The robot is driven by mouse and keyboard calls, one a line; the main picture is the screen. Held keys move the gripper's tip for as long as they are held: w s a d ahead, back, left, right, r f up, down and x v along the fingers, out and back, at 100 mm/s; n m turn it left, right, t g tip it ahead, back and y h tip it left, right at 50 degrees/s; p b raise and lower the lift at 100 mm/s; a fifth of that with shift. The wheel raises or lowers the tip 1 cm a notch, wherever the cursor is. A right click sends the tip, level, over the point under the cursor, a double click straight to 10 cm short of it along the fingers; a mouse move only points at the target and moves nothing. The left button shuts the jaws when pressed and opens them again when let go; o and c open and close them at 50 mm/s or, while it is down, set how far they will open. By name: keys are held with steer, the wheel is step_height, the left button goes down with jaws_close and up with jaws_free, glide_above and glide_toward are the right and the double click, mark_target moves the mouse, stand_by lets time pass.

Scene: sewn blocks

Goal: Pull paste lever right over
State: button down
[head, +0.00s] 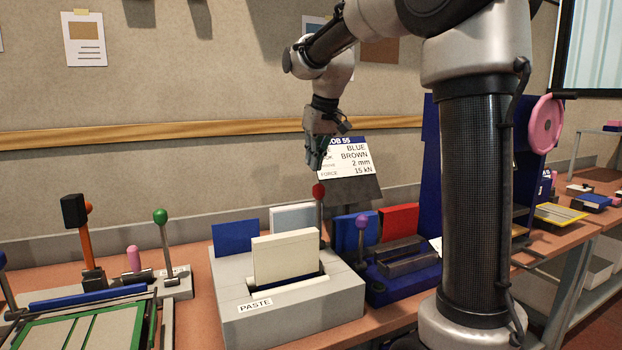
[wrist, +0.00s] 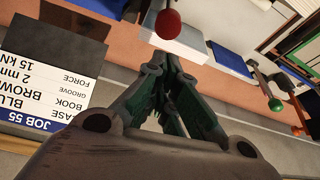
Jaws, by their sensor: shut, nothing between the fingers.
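The grey paste unit (head: 285,318) with a "PASTE" label stands on the bench, a cream block (head: 285,256) upright in its slot. Its lever has a red knob (head: 319,190) on a dark stem at the unit's back right and looks about upright. My gripper (head: 314,164) points down, shut and empty, just above the red knob in the head view. In the wrist view the red knob (wrist: 167,24) lies beyond the closed fingertips (wrist: 167,62); a gap shows between them. The stem is mostly hidden in the wrist view.
A job card (head: 345,157) stands behind my gripper. A blue device with a purple-knobbed lever (head: 361,226) is close on the right. A green-knobbed lever (head: 160,216) and an orange lever (head: 86,245) stand on the left. Upright blue, white and red panels are behind.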

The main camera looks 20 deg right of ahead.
steer(key=shift+n+t, duration=0.3)
steer(key=shift+t, duration=0.1)
steer(key=r, duration=0.1)
steer(key=w+r, duration=0.1)
steer(key=r, duration=0.2)
steer(key=shift+w+a, duration=0.15)
steer(key=shift+w, duration=0.25)
steer(key=shift+f, duration=0.1)
steer(key=x, duration=1)
steer(key=shift+s+d, duration=0.15)
steer(key=shift+s, duration=0.9)
steer(key=shift+s+d, duration=0.1)
steer(key=shift+s, duration=0.9)
